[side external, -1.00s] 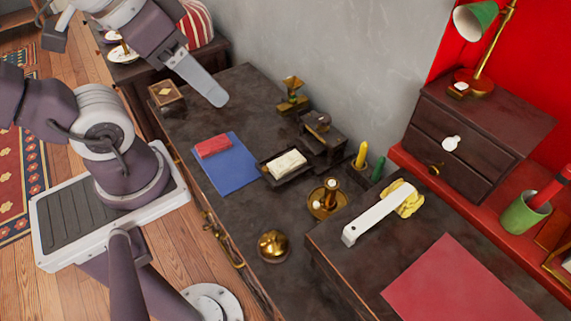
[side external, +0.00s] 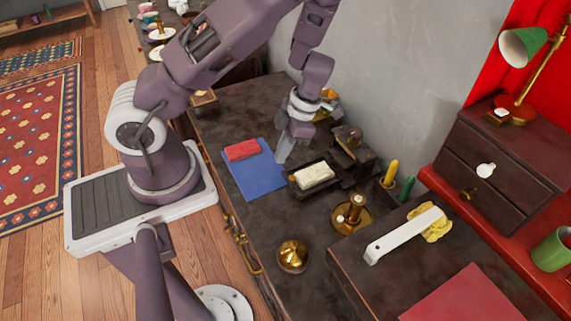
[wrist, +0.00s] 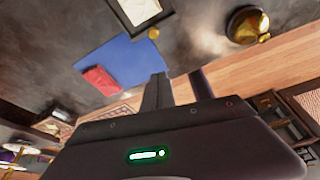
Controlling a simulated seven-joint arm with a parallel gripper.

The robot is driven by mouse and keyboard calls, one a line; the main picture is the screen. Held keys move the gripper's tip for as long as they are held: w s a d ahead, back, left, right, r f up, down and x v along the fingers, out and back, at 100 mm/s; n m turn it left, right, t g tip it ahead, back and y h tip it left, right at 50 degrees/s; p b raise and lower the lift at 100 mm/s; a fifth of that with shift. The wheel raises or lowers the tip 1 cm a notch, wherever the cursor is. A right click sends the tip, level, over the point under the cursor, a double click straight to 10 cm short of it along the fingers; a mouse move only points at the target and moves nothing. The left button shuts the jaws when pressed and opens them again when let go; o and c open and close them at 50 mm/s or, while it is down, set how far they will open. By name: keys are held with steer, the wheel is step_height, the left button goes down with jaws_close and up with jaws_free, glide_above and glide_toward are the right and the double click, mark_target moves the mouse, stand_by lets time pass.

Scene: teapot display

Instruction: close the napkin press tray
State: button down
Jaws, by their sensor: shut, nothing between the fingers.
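The napkin press (side external: 352,147) is a small dark wooden stand by the wall in the side view. Its dark tray (side external: 296,191) sticks out from it toward the front, with a folded cream napkin (side external: 316,174) lying in it. In the wrist view the napkin (wrist: 142,9) shows at the top edge, with the tray partly cut off. My gripper (side external: 283,152) is shut and empty, pointing down just left of the tray, above the edge of the blue cloth. Its fingers (wrist: 157,90) also show in the wrist view. I cannot tell whether the fingertips touch anything.
A blue cloth (side external: 257,181) with a red folded piece (side external: 242,150) lies left of the tray.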

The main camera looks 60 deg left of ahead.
mark_target(351, 154)
steer(key=x, duration=0.9)
steer(key=shift+s, duration=0.15)
steer(key=w, duration=0.1)
steer(key=w+d, duration=0.1)
steer(key=w, duration=0.1)
steer(key=shift+w+d, duration=0.1)
steer(key=shift+w, duration=0.45)
steer(key=w, duration=1.2)
steer(key=shift+w, duration=0.25)
steer(key=shift+w+r, duration=0.15)
steer(key=shift+w, duration=0.4)
